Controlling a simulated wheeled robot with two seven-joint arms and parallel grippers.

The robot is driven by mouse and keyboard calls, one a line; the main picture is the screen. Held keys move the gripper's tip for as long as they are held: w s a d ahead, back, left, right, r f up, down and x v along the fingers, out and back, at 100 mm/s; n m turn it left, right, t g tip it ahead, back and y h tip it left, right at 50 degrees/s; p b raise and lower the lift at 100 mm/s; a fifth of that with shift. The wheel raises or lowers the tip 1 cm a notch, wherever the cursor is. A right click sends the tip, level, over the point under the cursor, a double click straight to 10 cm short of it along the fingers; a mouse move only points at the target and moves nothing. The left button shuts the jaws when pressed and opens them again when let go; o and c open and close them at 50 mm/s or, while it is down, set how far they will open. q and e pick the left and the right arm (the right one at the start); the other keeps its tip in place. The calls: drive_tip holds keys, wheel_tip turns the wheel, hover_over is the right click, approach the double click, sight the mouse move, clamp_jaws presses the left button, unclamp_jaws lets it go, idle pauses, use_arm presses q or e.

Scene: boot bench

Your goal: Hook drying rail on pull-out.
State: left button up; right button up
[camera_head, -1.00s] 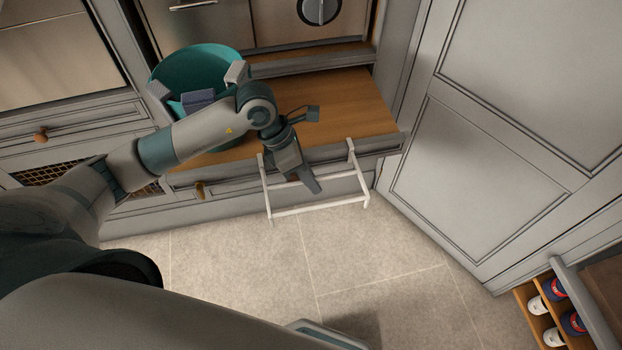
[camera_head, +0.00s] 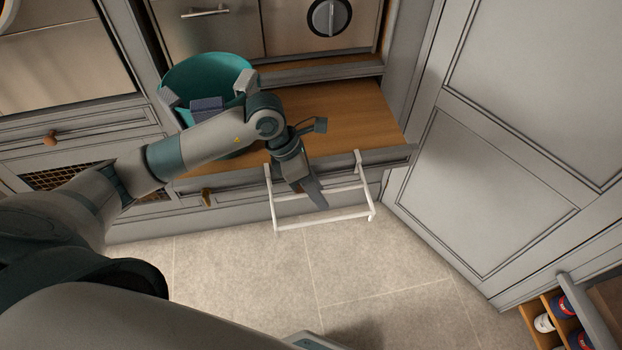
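The white drying rail (camera_head: 327,219) is a thin frame with two uprights and cross bars. It stands against the front of the wooden pull-out (camera_head: 350,116), its upper ends at the grey front edge. I cannot tell whether both ends are over that edge. My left gripper (camera_head: 314,190) reaches down from the pull-out into the frame and overlaps its upper cross bar. Only one dark finger shows clearly, so whether it is shut on the bar is hidden. My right gripper is not in view.
A teal tub (camera_head: 196,73) with grey items in it stands on the left of the pull-out. A grey panelled door (camera_head: 490,180) is close on the right.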

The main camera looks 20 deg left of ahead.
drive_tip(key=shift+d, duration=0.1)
use_arm(q)
drive_tip(key=shift+a+r, duration=0.15)
drive_tip(key=shift+r, duration=0.15)
drive_tip(key=b+v, duration=0.1)
drive_tip(key=v, duration=1.5)
drive_tip(key=shift+a+r, duration=0.2)
drive_tip(key=shift+r, duration=0.15)
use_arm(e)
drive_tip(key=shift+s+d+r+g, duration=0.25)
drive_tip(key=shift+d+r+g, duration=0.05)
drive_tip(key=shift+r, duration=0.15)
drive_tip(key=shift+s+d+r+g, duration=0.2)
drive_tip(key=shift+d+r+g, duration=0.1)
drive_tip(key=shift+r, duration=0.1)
use_arm(q)
drive_tip(key=shift+s, duration=0.1)
